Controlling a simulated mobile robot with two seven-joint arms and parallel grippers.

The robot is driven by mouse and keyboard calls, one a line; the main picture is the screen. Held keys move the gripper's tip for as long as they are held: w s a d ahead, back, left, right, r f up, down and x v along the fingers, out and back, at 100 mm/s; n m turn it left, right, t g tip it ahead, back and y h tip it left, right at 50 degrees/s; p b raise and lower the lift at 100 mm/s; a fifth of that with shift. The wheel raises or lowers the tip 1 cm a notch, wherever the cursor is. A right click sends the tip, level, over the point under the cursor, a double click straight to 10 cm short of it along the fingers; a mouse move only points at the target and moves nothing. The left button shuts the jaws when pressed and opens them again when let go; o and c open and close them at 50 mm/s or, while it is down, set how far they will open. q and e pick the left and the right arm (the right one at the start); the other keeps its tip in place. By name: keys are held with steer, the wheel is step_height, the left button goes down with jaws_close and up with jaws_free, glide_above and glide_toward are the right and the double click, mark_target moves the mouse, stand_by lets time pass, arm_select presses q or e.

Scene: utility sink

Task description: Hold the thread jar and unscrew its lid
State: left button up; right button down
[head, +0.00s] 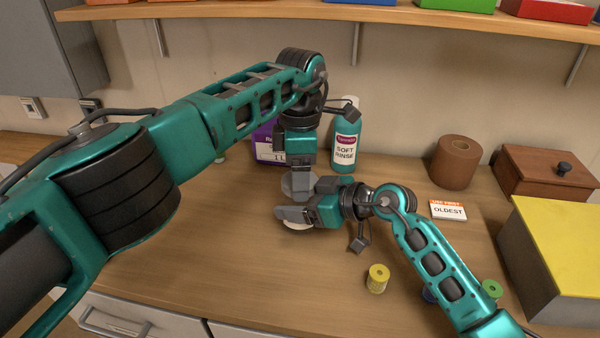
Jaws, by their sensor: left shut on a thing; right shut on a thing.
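The thread jar (298,227) is mostly hidden by my two grippers; only a pale, rounded sliver shows below the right gripper's fingers. My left gripper (299,186) comes down from above and is shut at the top of the jar, where the lid is hidden from view. My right gripper (287,213) reaches in from the right, low over the counter, and is shut around the jar's side. I cannot see whether the lid sits tight or loose on the jar.
A yellow thread spool (377,279), a label card (447,210), a brown roll (456,162), a wooden box (545,172) and a yellow-topped box (560,245) lie right. The left counter is mostly clear.

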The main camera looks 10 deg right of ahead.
arm_select(q)
steer(key=shift+n, duration=0.4)
steer(key=o, duration=1.2)
steer(key=shift+s, duration=0.1)
steer(key=shift+c, duration=0.2)
steer(key=shift+r, duration=0.1)
step_height(320, 180, up, 4)
steer(key=shift+r, duration=0.2)
steer(key=shift+c, duration=0.2)
steer(key=shift+r+m, duration=1.6)
steer(key=shift+m, duration=0.1)
steer(key=shift+f, duration=3.9)
steer(key=shift+c, duration=0.2)
